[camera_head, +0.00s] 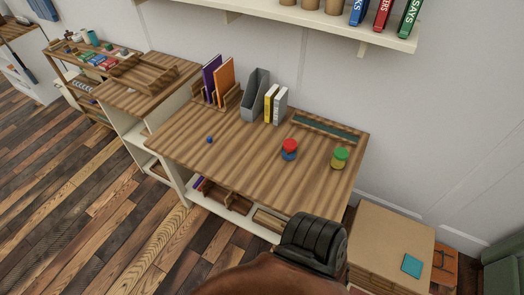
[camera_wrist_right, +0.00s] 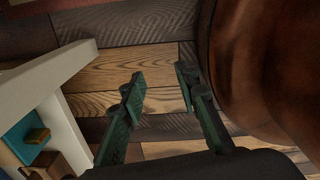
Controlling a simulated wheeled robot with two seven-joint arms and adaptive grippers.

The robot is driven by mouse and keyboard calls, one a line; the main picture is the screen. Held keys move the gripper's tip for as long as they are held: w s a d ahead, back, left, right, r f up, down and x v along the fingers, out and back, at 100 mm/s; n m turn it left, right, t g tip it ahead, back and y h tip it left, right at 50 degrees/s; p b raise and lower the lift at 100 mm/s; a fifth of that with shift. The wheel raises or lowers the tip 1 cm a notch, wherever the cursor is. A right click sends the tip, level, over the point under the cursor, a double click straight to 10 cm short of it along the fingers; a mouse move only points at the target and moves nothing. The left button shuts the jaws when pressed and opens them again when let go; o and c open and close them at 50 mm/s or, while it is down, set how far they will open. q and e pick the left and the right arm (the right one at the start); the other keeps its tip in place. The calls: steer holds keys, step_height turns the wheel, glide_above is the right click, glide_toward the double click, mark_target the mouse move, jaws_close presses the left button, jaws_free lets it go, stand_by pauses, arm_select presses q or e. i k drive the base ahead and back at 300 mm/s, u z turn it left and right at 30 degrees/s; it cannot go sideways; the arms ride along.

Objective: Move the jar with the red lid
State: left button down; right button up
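The jar with the red lid (camera_head: 290,148) stands upright on the wooden desk (camera_head: 225,165), right of its middle; its body is blue. A second jar with a green lid (camera_head: 339,158) and yellowish body stands to its right, a short gap away. My right gripper (camera_wrist_right: 162,78) shows in the right wrist view, with two dark green fingers spread apart and nothing between them. Floor planks lie beyond its fingertips, and no jar is in that view. My left gripper is not in view.
A small blue item (camera_head: 210,140) lies on the desk's left. A grey file holder (camera_head: 255,95), upright books and a long dark tray (camera_head: 325,128) line the back. The desk's middle is clear. A cardboard-coloured box (camera_head: 390,240) stands at front right. A shelf (camera_head: 330,25) hangs above.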

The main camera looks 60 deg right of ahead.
mark_target(287, 156)
steer(key=i, duration=1)
steer(key=z, duration=3.65)
